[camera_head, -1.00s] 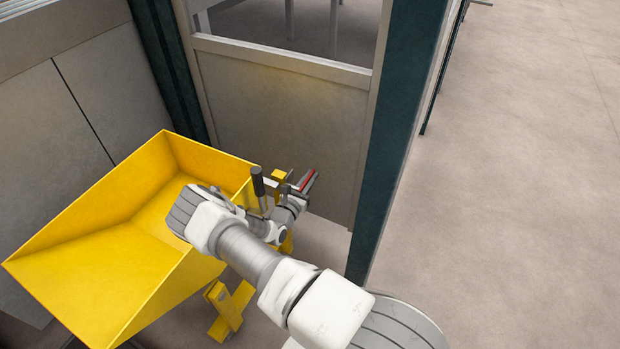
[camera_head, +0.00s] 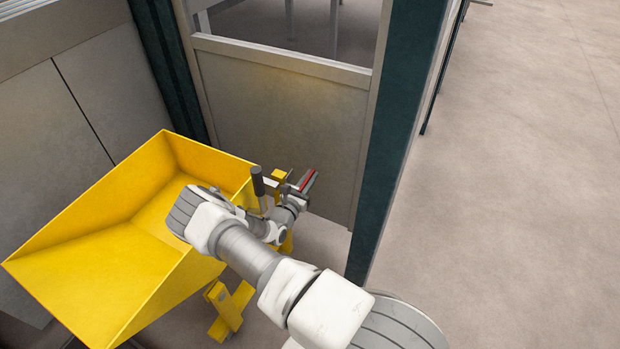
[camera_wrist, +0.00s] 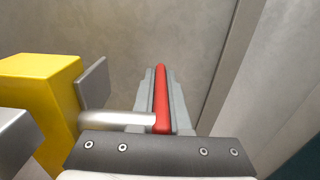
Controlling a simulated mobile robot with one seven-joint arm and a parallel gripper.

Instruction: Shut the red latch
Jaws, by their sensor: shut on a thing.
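The red latch shows as a long red bar (camera_wrist: 161,100) in the middle of the wrist view, joined to a shiny metal rod (camera_wrist: 118,118) that comes in from the left. My gripper (camera_wrist: 159,72) has its two grey fingers along both sides of the red bar and is shut on it. In the head view the red latch (camera_head: 307,180) is a thin red strip between the fingers of my gripper (camera_head: 309,179). It sits just right of the yellow tipping bin. My wrist hides part of the latch's mount.
A yellow bin (camera_head: 110,255) stands at left, with a dark upright handle (camera_head: 258,181) by its right edge. A yellow post (camera_wrist: 40,90) with a grey plate stands close left of the fingers. A grey panel (camera_head: 285,125) and dark green post (camera_head: 395,150) stand behind. Floor at right is clear.

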